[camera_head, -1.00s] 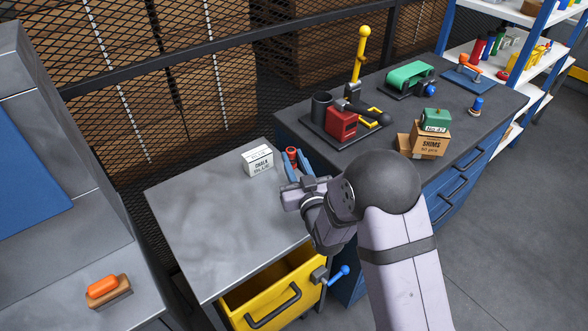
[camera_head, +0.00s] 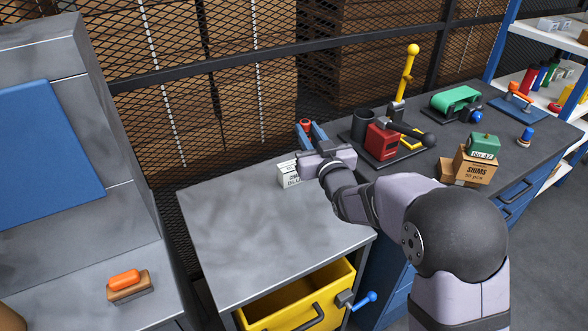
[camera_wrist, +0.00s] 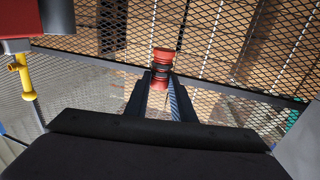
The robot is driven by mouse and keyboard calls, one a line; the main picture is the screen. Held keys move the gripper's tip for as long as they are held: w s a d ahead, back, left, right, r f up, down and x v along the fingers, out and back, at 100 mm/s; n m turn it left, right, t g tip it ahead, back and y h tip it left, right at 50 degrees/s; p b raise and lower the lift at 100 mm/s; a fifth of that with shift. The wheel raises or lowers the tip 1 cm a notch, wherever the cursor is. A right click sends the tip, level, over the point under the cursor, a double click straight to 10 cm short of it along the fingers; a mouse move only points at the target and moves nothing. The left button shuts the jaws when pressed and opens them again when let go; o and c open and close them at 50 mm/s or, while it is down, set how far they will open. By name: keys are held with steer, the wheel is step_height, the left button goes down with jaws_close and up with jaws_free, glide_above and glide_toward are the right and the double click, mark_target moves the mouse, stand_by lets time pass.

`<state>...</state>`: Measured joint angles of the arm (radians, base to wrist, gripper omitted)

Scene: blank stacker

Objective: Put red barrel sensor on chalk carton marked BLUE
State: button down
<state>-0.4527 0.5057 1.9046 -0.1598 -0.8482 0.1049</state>
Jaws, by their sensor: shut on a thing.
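My gripper (camera_head: 312,133) is shut on the red barrel sensor (camera_head: 305,123), a small red piece with a dark middle band. In the wrist view the sensor (camera_wrist: 163,62) sits between my two fingertips (camera_wrist: 162,76), with the mesh fence behind it. The white chalk carton (camera_head: 288,174) stands on the grey cabinet top near its back right edge. My gripper hides its right part, and its lettering is only partly legible. In the head view the sensor shows above and just right of the carton; the height of the gap between them is hard to tell.
The grey cabinet top (camera_head: 235,225) is otherwise bare, with an open yellow drawer (camera_head: 295,304) below. On the dark bench to the right stand a red machine (camera_head: 382,143) with a yellow lever and a SHIMS box (camera_head: 474,167). A mesh fence (camera_head: 220,110) runs behind.

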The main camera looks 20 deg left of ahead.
steer(key=shift+n+g+y, duration=0.3)
steer(key=shift+n+y, duration=0.1)
steer(key=shift+y, duration=0.1)
steer(key=w+a+r, duration=0.1)
steer(key=a+r, duration=0.1)
steer(key=a, duration=0.1)
steer(key=shift+w+r, duration=0.15)
steer(key=shift+w, duration=0.2)
step_height(320, 180, down, 13)
steer(key=p, duration=0.1)
steer(key=shift+w+a+r, duration=0.15)
steer(key=shift+w+a, duration=0.2)
steer(key=shift+a, duration=0.05)
steer(key=shift+f, duration=0.25)
steer(key=c, duration=1.5)
jaws_free()
steer(key=shift+s+r, duration=0.1)
steer(key=shift+r, duration=0.15)
steer(key=b+v, duration=0.1)
steer(key=v, duration=1.1)
steer(key=shift+d+b, duration=0.15)
steer(key=shift+b, duration=0.2)
steer(key=shift+w, duration=0.2)
